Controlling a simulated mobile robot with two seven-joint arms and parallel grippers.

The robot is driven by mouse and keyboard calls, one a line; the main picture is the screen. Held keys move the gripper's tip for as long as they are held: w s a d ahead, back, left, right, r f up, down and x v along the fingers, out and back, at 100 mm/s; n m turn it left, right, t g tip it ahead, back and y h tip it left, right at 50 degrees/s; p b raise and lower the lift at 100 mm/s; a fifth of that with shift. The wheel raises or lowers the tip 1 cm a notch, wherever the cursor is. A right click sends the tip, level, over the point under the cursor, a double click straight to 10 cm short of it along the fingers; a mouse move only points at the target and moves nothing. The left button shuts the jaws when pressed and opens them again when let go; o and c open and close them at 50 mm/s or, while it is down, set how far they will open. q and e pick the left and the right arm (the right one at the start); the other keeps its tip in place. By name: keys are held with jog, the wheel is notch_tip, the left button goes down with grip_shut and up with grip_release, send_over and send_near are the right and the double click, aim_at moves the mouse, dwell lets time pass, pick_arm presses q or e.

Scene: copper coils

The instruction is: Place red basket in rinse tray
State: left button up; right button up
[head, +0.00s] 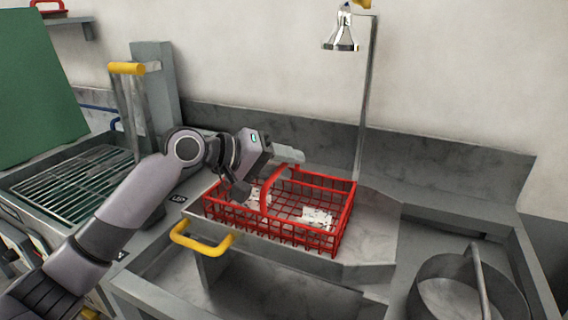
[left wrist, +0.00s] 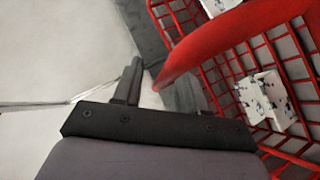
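The red wire basket (head: 335,222) stands upright on a grey counter section below the shower head, with its arched handle (head: 268,190) raised. White speckled pieces (head: 318,217) lie in it; one piece also shows in the left wrist view (left wrist: 264,98). My left gripper (head: 268,174) is at the handle's upper part, above the basket. In the left wrist view its fingers (left wrist: 165,88) stand apart, with the red handle (left wrist: 205,42) passing close to them. I cannot tell whether they touch it. My right gripper is not in view. I cannot tell which surface is the rinse tray.
A yellow grab handle (head: 202,236) is at the counter's front left. A shower head (head: 341,36) hangs from a pole behind the basket. A slatted rack (head: 75,180) is at the left. A round metal vessel (head: 465,290) sits at the lower right.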

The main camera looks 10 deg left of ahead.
pick_arm(q)
jog(key=shift+r, duration=0.1)
jog(key=v, duration=1.2)
jog(key=shift+b, duration=0.35)
jog(key=shift+s, duration=0.15)
